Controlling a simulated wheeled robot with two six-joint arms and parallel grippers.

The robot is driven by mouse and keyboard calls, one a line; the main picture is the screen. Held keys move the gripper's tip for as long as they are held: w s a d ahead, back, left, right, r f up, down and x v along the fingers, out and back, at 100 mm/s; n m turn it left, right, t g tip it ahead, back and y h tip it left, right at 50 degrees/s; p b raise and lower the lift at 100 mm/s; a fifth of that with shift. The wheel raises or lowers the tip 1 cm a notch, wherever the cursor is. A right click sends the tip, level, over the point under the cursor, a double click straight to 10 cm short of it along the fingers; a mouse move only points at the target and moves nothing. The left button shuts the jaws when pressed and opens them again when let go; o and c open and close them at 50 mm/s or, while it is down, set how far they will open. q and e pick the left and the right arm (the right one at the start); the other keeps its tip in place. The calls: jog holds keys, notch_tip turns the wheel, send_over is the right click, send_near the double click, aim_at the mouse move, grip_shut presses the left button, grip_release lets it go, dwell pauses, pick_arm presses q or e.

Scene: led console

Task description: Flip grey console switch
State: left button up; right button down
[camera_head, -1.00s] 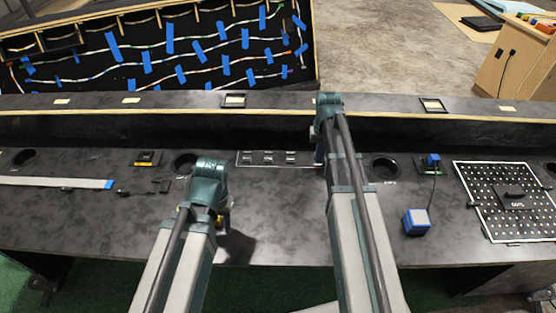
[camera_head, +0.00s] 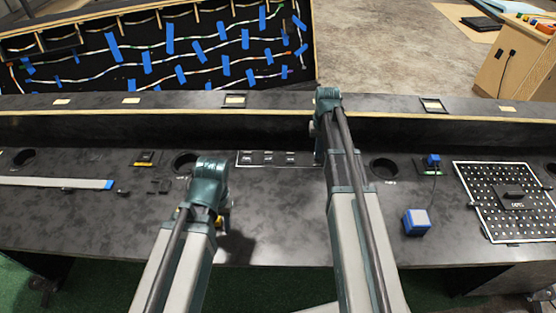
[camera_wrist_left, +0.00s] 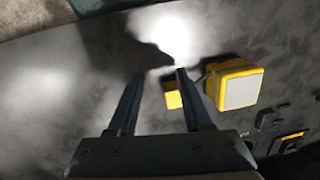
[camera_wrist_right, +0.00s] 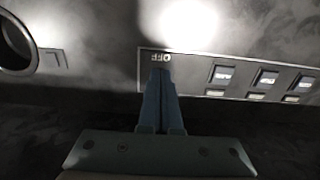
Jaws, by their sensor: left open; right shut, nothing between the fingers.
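A dark switch panel with a pale outline (camera_head: 246,163) lies at the back of the console, left of my right arm. The right wrist view shows several pale-labelled switch blocks on it, including a left one (camera_wrist_right: 221,75), a middle one (camera_wrist_right: 265,79) and a right one (camera_wrist_right: 302,84). I cannot tell which is the grey switch. My right gripper (camera_wrist_right: 161,71) is shut and empty, its tips over the panel's left end by the "OFF" label; contact is unclear. My left gripper (camera_wrist_left: 160,74) is open beside a yellow box with a grey face (camera_wrist_left: 240,89). Both sets of fingertips are hidden in the head view.
A blue box (camera_head: 417,222) and a perforated board (camera_head: 478,205) are on the right. Round holes, one at far left (camera_head: 24,158), open in the console. A pale strip (camera_head: 50,182) lies left. A raised ledge (camera_head: 190,103) runs along the back.

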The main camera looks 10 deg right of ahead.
pick_arm(q)
jog(key=shift+r, duration=0.15)
pick_arm(e)
jog(key=shift+r, duration=0.2)
pick_arm(q)
notch_tip(320, 180, up, 7)
jog(key=p, duration=0.7)
pick_arm(e)
notch_tip(320, 180, up, 7)
jog(key=shift+s+f, duration=0.15)
jog(key=shift+s, duration=0.2)
jog(key=shift+a, duration=0.1)
jog(key=s+a+n+h, duration=0.1)
jog(key=s+a+n, duration=0.5)
jog(key=s+a, duration=1.4)
jog(key=a, duration=0.4)
jog(key=shift+n, duration=0.3)
